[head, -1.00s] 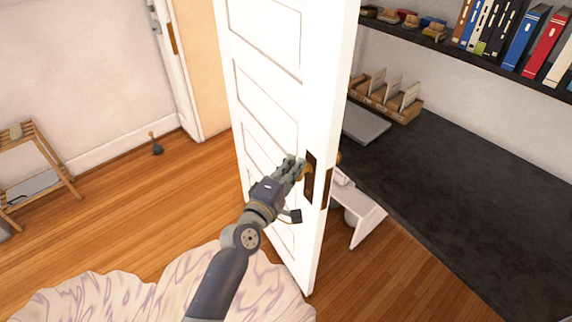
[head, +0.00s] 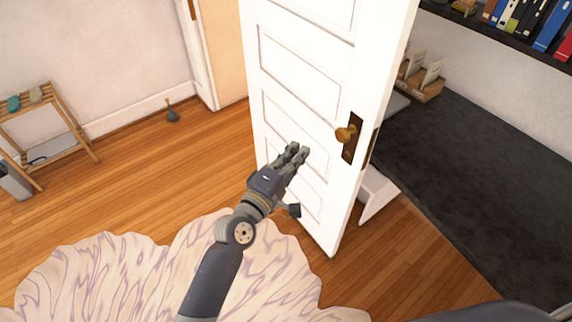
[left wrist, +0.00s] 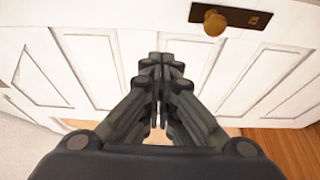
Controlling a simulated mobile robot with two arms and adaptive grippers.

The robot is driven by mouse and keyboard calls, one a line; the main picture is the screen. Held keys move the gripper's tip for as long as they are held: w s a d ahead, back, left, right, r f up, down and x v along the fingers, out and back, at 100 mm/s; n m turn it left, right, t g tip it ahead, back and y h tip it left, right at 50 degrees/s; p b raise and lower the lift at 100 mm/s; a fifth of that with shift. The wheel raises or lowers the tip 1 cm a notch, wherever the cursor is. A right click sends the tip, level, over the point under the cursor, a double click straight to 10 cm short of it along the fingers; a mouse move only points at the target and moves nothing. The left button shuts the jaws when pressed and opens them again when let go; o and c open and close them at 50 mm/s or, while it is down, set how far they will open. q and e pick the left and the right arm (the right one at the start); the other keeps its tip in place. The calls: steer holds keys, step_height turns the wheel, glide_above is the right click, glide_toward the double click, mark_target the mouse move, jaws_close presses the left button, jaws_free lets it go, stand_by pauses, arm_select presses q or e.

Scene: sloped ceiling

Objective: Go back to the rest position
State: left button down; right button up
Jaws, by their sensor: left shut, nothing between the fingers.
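My left gripper (head: 297,152) is shut and empty in front of the white panelled door (head: 300,65), to the left of the brass knob (head: 346,134). The door stands open. In the left wrist view my left gripper's fingers (left wrist: 160,62) are together with nothing between them, and the knob (left wrist: 214,23) is up and to the right, clear of them. My right gripper is not in view.
A dark desk (head: 455,170) stands right of the door, with a shelf of binders above it. A pale patterned rug (head: 110,275) lies on the wooden floor (head: 150,180). A small wooden rack (head: 75,130) stands at the left wall.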

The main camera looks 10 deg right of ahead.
arm_select(q)
steer(key=v, duration=0.5)
steer(key=shift+s+a, duration=0.1)
